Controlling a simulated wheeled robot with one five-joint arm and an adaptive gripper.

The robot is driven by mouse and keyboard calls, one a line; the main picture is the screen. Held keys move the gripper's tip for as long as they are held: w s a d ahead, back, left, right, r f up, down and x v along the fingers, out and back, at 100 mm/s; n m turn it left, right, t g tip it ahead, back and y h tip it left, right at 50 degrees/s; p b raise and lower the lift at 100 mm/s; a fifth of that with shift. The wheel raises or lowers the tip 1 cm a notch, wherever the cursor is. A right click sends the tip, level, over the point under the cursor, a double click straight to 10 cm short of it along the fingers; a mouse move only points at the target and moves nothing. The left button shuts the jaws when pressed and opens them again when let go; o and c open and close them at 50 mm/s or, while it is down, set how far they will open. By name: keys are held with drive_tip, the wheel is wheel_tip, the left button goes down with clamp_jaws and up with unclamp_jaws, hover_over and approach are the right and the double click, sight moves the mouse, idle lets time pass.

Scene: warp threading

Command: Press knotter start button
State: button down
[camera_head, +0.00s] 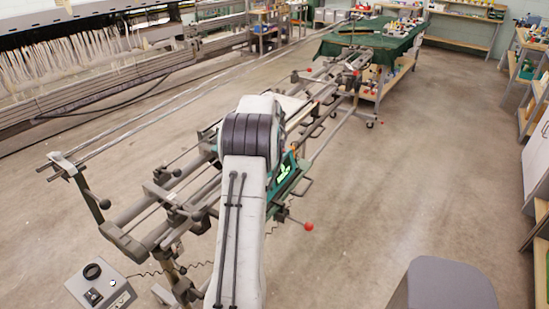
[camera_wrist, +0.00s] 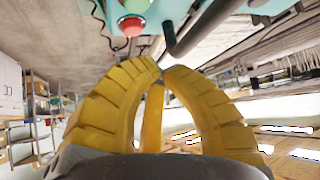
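The knotter is the teal machine (camera_head: 281,177) on the metal frame, with a bright green patch on its side; my arm hides part of it in the head view. In the wrist view, a green round button (camera_wrist: 137,5) and a red round button (camera_wrist: 131,26) sit on a teal surface (camera_wrist: 185,10) at the top edge. The green button is partly cut off. My gripper (camera_wrist: 163,66) has two yellow ribbed fingers whose tips come together with nothing seen between them. The tips appear just below the red button, apart from it. My gripper is hidden in the head view.
A long metal warp frame (camera_head: 160,200) runs diagonally. A grey control box (camera_head: 100,285) with a black knob stands at lower left. A red-ended lever (camera_head: 308,226) sticks out right of the knotter. A green-covered table (camera_head: 375,40) stands behind. The floor at right is open.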

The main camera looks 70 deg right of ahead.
drive_tip(key=shift+f+b, duration=1.75)
drive_tip(key=shift+f, duration=0.35)
drive_tip(key=shift+f, duration=0.25)
drive_tip(key=shift+f+b, duration=0.15)
drive_tip(key=shift+b, duration=0.25)
